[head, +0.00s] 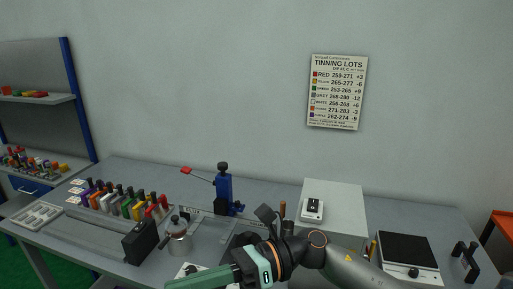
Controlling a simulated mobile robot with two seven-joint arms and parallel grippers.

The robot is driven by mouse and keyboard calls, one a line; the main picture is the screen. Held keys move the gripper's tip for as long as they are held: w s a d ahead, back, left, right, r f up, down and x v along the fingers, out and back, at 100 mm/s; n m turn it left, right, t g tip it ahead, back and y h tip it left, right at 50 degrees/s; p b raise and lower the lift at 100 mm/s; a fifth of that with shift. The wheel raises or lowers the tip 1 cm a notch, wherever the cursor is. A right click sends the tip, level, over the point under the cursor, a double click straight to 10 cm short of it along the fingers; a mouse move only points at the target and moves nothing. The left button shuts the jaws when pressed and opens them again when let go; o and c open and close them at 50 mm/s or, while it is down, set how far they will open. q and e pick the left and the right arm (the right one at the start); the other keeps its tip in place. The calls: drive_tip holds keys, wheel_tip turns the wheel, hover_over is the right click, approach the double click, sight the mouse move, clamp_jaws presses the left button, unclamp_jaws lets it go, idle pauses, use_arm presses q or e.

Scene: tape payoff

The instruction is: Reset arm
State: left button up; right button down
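My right arm comes in from the lower right, and its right gripper (185,282) points left at the bottom edge, above the front of the bench. Its long green finger part shows from the side and is partly cut off, so I cannot tell whether it is open or shut. My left gripper is not in view. A blue upright device (223,190) with a black knob stands at the back of the bench. Its thin lever arm reaches up and left to a red tip (187,170). My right gripper is apart from it, in front.
The grey bench (135,170) holds a row of coloured handled tools (118,202), a black box (139,243), a metal kettle-like pot (178,238), a pale box (345,203) and a black-topped device (408,252). A tinning lots sign (337,92) hangs on the wall. Shelves stand left.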

drive_tip(key=w+d+f+m+t+y, duration=0.25)
drive_tip(key=w+m+t+y, duration=0.35)
drive_tip(key=m+t, duration=1)
drive_tip(key=w+d+f+m+t+h, duration=0.2)
drive_tip(key=d+f+m+t+h, duration=0.35)
drive_tip(key=m, duration=0.55)
drive_tip(key=w+d+f+m+t+h, duration=0.2)
drive_tip(key=d+f+m+h, duration=0.45)
drive_tip(key=f+m, duration=0.4)
drive_tip(key=s+d+f+m+g+h, duration=0.3)
drive_tip(key=s+d+f+m, duration=0.3)
drive_tip(key=s+f, duration=0.3)
drive_tip(key=s+d+f+m+g+h, duration=0.4)
drive_tip(key=s+f+m, duration=0.4)
drive_tip(key=f, duration=0.4)
drive_tip(key=shift+s+d+h, duration=0.5)
drive_tip(key=shift+d+h, duration=0.3)
drive_tip(key=shift+d, duration=0.45)
drive_tip(key=shift+f+g, duration=0.1)
drive_tip(key=shift+g, duration=0.15)
